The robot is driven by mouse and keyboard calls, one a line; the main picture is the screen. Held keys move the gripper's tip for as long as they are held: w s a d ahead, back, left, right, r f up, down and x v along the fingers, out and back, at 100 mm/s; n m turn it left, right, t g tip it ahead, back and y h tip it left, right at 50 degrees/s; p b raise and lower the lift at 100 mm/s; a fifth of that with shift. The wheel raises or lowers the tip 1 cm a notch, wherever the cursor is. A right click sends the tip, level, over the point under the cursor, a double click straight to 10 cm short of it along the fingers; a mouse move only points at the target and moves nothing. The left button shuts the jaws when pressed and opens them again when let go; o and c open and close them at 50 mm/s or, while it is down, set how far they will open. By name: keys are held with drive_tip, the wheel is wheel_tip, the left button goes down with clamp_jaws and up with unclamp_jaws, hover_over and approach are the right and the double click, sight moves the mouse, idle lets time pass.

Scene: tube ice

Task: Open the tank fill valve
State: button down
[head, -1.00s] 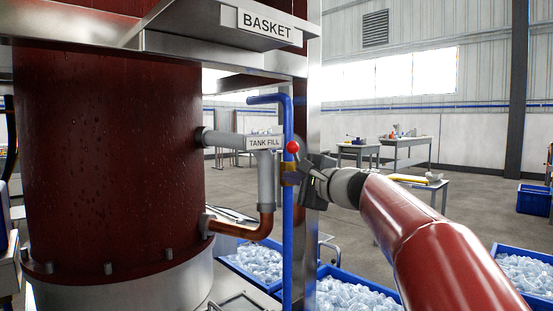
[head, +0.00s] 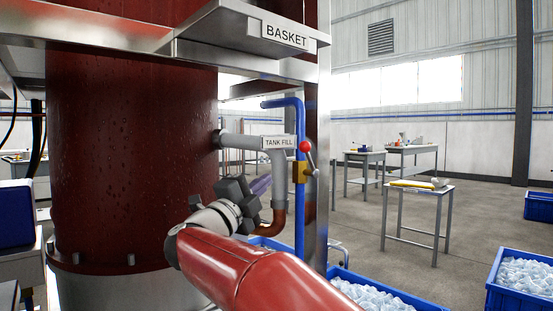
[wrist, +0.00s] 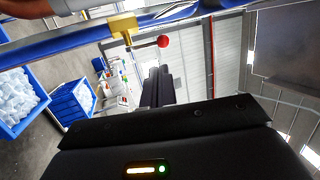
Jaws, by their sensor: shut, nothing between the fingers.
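The tank fill valve has a brass body (head: 300,172) on a vertical blue pipe (head: 299,222), below the "TANK FILL" sign (head: 279,142). Its lever, tipped with a red ball (head: 305,146), slants up and slightly left from beside the body, so the ball stands above it. My gripper (head: 260,185) is left of the valve in the head view, apart from it. In the wrist view the shut, empty fingers (wrist: 160,82) lie below the red ball (wrist: 163,41) in the picture, with a gap. The brass body (wrist: 123,25) shows at the top.
A dark red tank (head: 130,160) stands at the left with a "BASKET" sign (head: 286,36) above. A copper elbow (head: 275,222) and a steel post (head: 318,200) are close to the valve. Blue crates of ice (head: 520,285) stand on the floor. Tables (head: 420,188) are farther back.

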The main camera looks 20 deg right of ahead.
drive_tip(key=p, duration=0.3)
approach(307, 142)
drive_tip(key=shift+m+h, duration=0.3)
drive_tip(key=w+d, duration=0.3)
drive_tip(key=d, duration=0.1)
drive_tip(key=shift+w+r, duration=0.3)
drive_tip(key=shift+w, duration=0.05)
drive_tip(key=shift+r, duration=0.1)
drive_tip(key=shift+w+d+r+p, duration=0.15)
drive_tip(key=shift+d+r+p, duration=0.3)
drive_tip(key=shift+r, duration=0.1)
drive_tip(key=shift+w+d+r+p, duration=0.2)
drive_tip(key=shift+d+r+p, duration=0.15)
drive_tip(key=shift+d+r, duration=0.25)
drive_tip(key=shift+x, duration=1.1)
drive_tip(key=shift+s+d+r, duration=0.1)
drive_tip(key=shift+s, duration=0.05)
drive_tip(key=shift+s, duration=0.1)
